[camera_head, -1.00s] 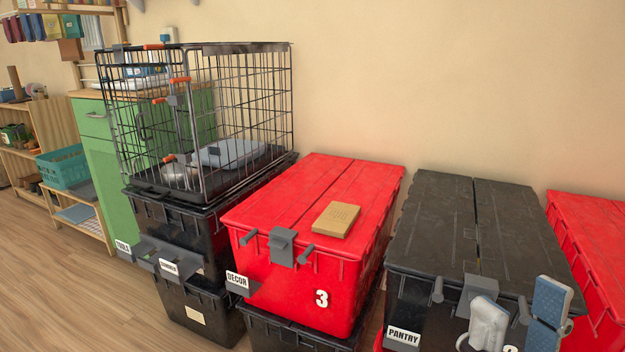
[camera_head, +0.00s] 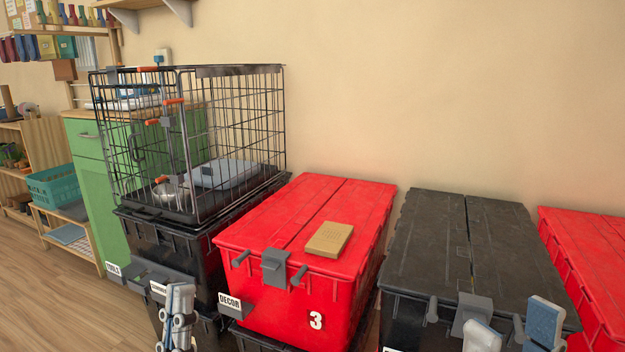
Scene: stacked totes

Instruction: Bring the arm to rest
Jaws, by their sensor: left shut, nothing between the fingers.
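My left gripper (camera_head: 178,292) shows at the bottom of the head view, left of centre. It points upward in front of the black totes under the wire crate, and its fingers are together with nothing between them. My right gripper (camera_head: 514,316) is at the bottom right, in front of the black tote (camera_head: 430,235). Its two blue-padded fingers are spread apart with nothing between them. The lower parts of both arms are out of frame.
A red tote (camera_head: 270,230) marked 3 carries a small tan box (camera_head: 329,239). To its left, a wire crate (camera_head: 284,120) stands on stacked black totes (camera_head: 205,250). Another red tote (camera_head: 590,245) is at the right edge. Floor (camera_head: 50,310) shows clear at lower left.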

